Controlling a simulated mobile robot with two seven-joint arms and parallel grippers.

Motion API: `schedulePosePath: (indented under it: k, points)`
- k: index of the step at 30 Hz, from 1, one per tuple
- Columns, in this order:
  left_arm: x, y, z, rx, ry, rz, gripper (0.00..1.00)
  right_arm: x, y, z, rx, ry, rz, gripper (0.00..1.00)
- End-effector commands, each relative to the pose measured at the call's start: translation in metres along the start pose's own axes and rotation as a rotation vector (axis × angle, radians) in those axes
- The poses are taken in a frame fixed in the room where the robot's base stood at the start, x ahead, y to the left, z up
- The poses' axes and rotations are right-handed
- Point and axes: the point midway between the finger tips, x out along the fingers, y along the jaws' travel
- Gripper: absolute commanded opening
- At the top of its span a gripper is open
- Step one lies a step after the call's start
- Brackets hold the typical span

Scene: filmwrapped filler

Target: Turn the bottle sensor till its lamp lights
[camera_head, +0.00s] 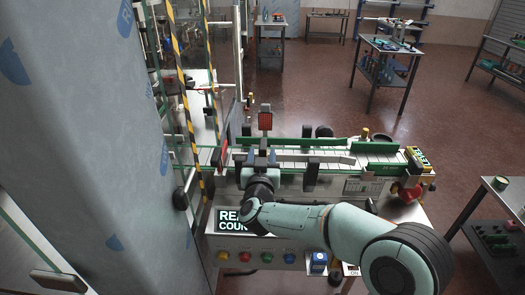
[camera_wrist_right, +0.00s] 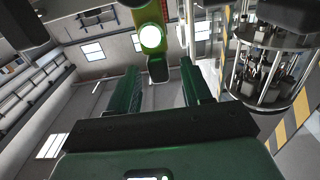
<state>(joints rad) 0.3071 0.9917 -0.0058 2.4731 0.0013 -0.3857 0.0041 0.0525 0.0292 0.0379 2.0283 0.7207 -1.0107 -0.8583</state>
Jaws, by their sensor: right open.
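The bottle sensor (camera_wrist_right: 151,18) shows in the right wrist view as a green body with a round, bright white disc with a green rim, which looks like a lit lamp. A dark block sits below it. My right gripper (camera_wrist_right: 160,80) is open, with its two green fingers apart. The sensor appears beyond the fingertips, roughly between them, and not gripped. In the head view my right gripper (camera_head: 260,160) is at the left part of the conveyor (camera_head: 290,155), below an upright red panel (camera_head: 265,120) in a dark frame. I cannot make out the sensor's lamp there. My left gripper is out of view.
A film-wrapped pillar (camera_head: 90,150) fills the left. Yellow-black striped posts (camera_head: 185,95) stand beside it. Green guide rails (camera_head: 375,148) line the conveyor. A display (camera_head: 230,222) is partly hidden by my arm, above several coloured buttons (camera_head: 245,256).

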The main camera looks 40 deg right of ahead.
Motion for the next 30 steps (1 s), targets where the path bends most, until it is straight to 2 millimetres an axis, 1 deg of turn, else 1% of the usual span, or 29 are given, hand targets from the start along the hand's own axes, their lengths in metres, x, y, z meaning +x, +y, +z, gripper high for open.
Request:
schedulePosePath:
  k: [1, 6, 9, 12, 15, 18, 30]
  points:
    - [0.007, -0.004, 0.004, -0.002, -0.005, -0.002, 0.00, -0.014, 0.001, 0.003, 0.000, 0.000, -0.003, 0.49]
    - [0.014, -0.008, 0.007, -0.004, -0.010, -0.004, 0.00, -0.051, 0.000, 0.002, 0.001, 0.000, -0.003, 0.49]
    - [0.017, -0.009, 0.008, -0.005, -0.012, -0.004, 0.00, -0.068, 0.000, 0.002, -0.001, 0.000, -0.003, 0.49]
    - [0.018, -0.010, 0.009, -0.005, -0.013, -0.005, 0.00, -0.079, 0.000, 0.001, 0.000, 0.001, -0.001, 0.49]
    - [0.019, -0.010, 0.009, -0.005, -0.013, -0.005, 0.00, -0.086, 0.000, 0.001, 0.000, 0.000, -0.001, 0.49]
    - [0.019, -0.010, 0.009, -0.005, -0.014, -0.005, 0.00, -0.088, 0.000, 0.000, 0.000, 0.001, 0.000, 0.49]
    - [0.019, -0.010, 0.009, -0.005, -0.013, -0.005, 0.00, -0.088, 0.000, 0.000, 0.000, 0.001, 0.000, 0.49]
